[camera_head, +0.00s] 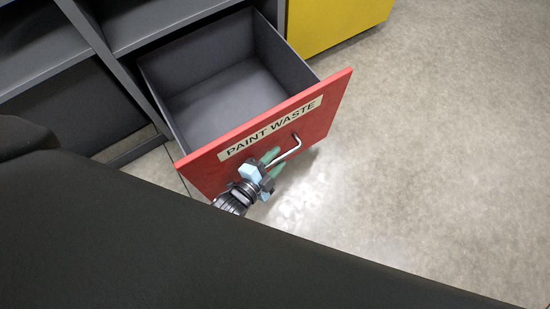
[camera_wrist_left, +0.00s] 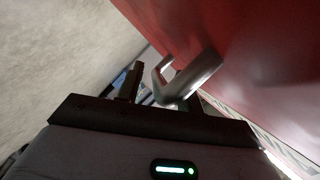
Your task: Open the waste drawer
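The waste drawer has a red front (camera_head: 318,118) with a "PAINT WASTE" label (camera_head: 270,128). It is pulled well out of the grey cabinet, and its grey inside (camera_head: 225,95) looks empty. A silver bar handle (camera_head: 290,152) sits on the front; it also shows close up in the wrist view (camera_wrist_left: 190,80). My left gripper (camera_head: 274,163) is at the lower left end of the handle. Its green-tipped fingers are apart, one on each side of the bar, with a gap visible in the wrist view (camera_wrist_left: 160,92). The handle partly hides one finger there. My right gripper is not in view.
The grey cabinet (camera_head: 95,35) with open shelves stands at the upper left. A yellow cabinet (camera_head: 335,22) stands at the top, beyond the drawer. The concrete floor (camera_head: 450,140) to the right is clear. My own dark body covers the bottom of the head view.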

